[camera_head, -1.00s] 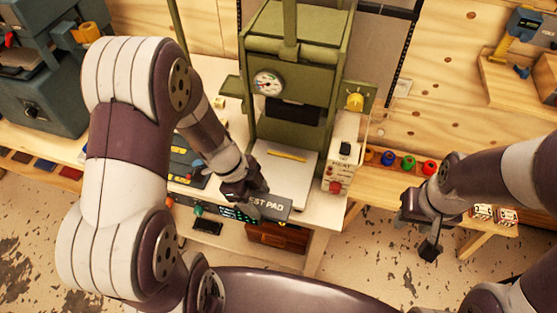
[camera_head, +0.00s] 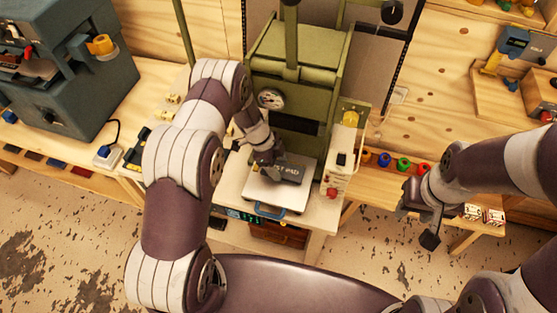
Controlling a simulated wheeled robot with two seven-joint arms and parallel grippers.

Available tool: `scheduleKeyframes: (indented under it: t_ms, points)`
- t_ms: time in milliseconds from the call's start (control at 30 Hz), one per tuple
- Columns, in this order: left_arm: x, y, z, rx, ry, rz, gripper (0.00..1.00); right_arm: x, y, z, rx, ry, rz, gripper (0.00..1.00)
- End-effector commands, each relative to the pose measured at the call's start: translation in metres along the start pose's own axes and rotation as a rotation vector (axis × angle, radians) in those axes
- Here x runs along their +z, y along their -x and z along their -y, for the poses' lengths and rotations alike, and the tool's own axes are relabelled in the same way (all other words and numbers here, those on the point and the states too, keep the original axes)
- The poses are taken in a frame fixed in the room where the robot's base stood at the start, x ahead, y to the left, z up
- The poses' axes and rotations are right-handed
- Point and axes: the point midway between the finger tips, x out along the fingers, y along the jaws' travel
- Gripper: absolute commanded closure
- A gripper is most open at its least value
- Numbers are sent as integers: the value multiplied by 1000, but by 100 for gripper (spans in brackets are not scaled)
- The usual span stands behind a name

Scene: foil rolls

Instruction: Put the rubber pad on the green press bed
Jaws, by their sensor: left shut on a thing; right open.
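The rubber pad (camera_head: 291,172) is a dark grey block with pale lettering, partly hidden by my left gripper. My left gripper (camera_head: 268,172) is shut on it. The pad is over the rear part of the pale press bed (camera_head: 282,196); whether it touches the bed I cannot tell. The bed sits at the front of the green press (camera_head: 297,46), which has a round gauge. My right gripper (camera_head: 429,226) is open and empty, out to the right, away from the press.
A white control box (camera_head: 337,178) with a red button stands right of the bed. Coloured spools (camera_head: 404,165) line a bench further right. A blue-grey machine (camera_head: 60,70) stands at left. The bed's front part is clear.

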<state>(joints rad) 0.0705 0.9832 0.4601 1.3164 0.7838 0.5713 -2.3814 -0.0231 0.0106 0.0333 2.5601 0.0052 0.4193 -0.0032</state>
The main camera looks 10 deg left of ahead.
Motion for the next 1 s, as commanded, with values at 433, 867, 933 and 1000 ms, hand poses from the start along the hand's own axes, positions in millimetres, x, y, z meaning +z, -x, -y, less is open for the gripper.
scheduleKeyframes:
  t_ms: [433, 867, 933, 1000]
  points:
    - [4, -8, 5, -2, -2, 0, 75, -1, 6, 0, 0, 0, 0, 57]
    - [6, -15, 5, -3, -1, 0, 75, 1, -7, 0, 0, 0, 0, 57]
    - [7, -17, 5, -2, -1, 0, 75, 1, -9, 0, 0, 0, 0, 57]
    - [7, -17, 4, -1, -1, 0, 75, 1, -10, 0, 0, 0, 0, 57]
